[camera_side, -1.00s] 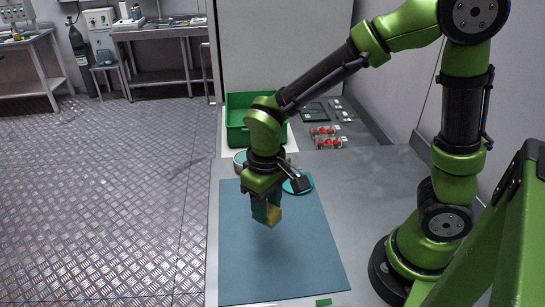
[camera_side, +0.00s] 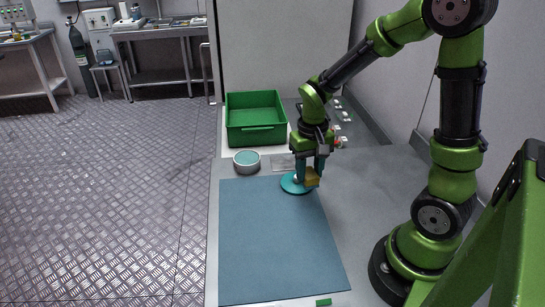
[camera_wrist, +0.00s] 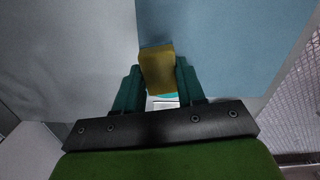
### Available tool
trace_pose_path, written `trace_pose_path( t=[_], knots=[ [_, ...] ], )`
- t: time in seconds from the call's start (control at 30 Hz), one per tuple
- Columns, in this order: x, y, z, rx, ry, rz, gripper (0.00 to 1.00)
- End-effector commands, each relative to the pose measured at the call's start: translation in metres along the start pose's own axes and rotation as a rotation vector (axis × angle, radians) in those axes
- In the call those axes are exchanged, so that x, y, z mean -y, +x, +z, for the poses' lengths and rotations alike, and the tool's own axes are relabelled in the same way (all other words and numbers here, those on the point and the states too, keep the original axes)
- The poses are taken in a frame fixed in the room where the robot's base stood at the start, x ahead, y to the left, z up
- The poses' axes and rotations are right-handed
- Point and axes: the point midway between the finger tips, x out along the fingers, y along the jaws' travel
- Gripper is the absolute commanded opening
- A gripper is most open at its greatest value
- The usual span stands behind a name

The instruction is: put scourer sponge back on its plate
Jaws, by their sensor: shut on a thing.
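The scourer sponge (camera_side: 312,178) is a yellow-brown block held between the fingers of my gripper (camera_side: 309,172). In the wrist view the sponge (camera_wrist: 158,70) sits between the two teal fingers of my gripper (camera_wrist: 158,88). The plate (camera_side: 291,185) is a round teal disc at the far right corner of the blue mat. The sponge is over or beside the plate's right part in the side view; I cannot tell whether they touch. A sliver of teal shows below the sponge in the wrist view, and the gripper hides part of the plate.
A round teal-topped container (camera_side: 247,160) stands left of the plate. A green crate (camera_side: 257,138) stands behind. A small green piece (camera_side: 323,302) lies at the near edge.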

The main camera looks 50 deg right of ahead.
Motion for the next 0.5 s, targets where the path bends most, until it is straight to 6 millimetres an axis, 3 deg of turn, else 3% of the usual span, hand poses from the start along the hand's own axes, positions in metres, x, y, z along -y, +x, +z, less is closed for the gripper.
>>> trace_pose_path(
  t=[0.1,0.2,0.37,0.5],
  knots=[
    [-0.031,0.005,-0.009,-0.001,0.121,-0.002,0.11],
    [-0.042,0.008,-0.014,-0.005,0.174,-0.005,0.11],
    [-0.035,0.011,-0.041,-0.016,0.189,-0.008,0.11],
    [-0.026,0.015,-0.078,-0.015,0.187,-0.008,0.11]
  ],
)
